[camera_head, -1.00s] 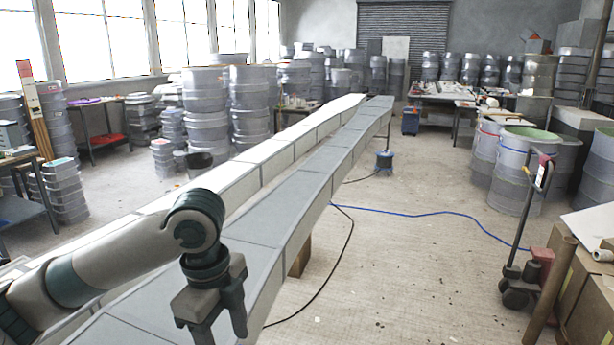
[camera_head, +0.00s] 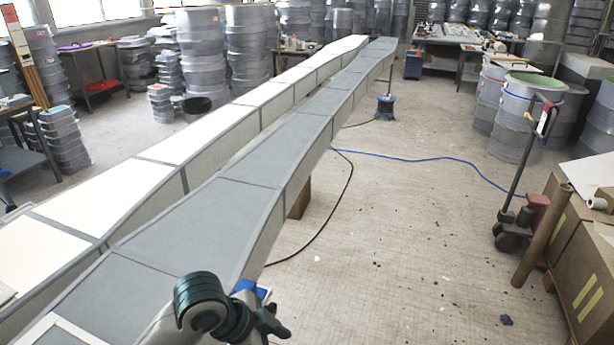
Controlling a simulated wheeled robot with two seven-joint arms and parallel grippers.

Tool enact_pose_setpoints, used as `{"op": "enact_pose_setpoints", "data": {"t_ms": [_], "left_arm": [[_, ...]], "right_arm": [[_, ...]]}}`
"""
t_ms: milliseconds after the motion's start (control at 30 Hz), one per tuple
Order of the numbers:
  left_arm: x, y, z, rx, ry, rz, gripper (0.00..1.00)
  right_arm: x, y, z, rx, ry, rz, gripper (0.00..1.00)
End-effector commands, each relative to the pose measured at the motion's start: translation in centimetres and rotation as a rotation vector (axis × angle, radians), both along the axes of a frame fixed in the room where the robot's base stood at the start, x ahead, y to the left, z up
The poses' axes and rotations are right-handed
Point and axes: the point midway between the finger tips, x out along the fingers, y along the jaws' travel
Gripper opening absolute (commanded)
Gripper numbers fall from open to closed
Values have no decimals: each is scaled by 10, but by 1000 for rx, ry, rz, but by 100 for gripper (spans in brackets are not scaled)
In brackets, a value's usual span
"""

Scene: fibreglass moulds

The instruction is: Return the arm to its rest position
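My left arm (camera_head: 205,302) shows at the bottom of the head view, left of centre. Its dark green rounded joint lies in front of the near end of the long grey mould (camera_head: 190,235). A darker arm part (camera_head: 264,322) shows just right of that joint, by the mould's near right edge. My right arm and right gripper are out of view.
A long white-topped mould (camera_head: 95,200) runs beside the grey one. A small blue piece (camera_head: 250,288) shows by the arm. A pallet truck (camera_head: 514,225) and cardboard boxes (camera_head: 590,280) stand at right. Open floor (camera_head: 400,260) lies between, crossed by a blue cable (camera_head: 430,159).

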Motion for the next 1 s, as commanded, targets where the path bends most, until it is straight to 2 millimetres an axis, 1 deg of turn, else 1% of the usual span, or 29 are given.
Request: {"op": "enact_pose_setpoints", "data": {"t_ms": [33,167,367,567,700,800,1000], "left_arm": [[-8,-1,-11,-23,16,47,57],[-18,5,-32,-63,39,177,57],[-38,23,-64,-93,75,377,57],[-70,56,-100,-86,118,609,57],[-100,87,-124,-52,145,777,57],[-121,109,-138,-19,157,876,57],[-154,141,-154,40,169,1007,57]], "right_arm": [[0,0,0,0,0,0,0],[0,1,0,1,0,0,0],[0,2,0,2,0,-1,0],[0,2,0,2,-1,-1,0],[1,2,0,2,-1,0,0],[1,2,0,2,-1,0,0],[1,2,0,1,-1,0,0]]}}
